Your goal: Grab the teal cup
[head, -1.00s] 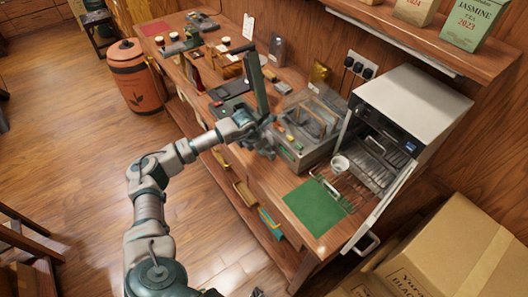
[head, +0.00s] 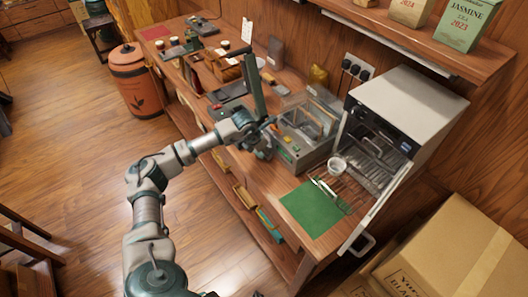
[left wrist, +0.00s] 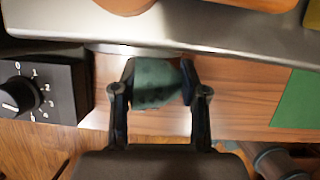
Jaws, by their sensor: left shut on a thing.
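The teal cup (left wrist: 157,82) is between the two fingers of my left gripper (left wrist: 158,92) in the left wrist view. The fingers touch its sides and are shut on it. Its lower part is dark. In the head view my left gripper (head: 264,148) is at the front edge of the wooden counter, beside a grey machine with a clear cover. The cup is too small and covered to make out there. My right gripper does not show clearly in either view.
The grey machine (head: 299,154) stands just right of my gripper. A green mat (head: 312,210) lies on the counter (head: 262,180). A black dial box (left wrist: 38,92) is close on the left.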

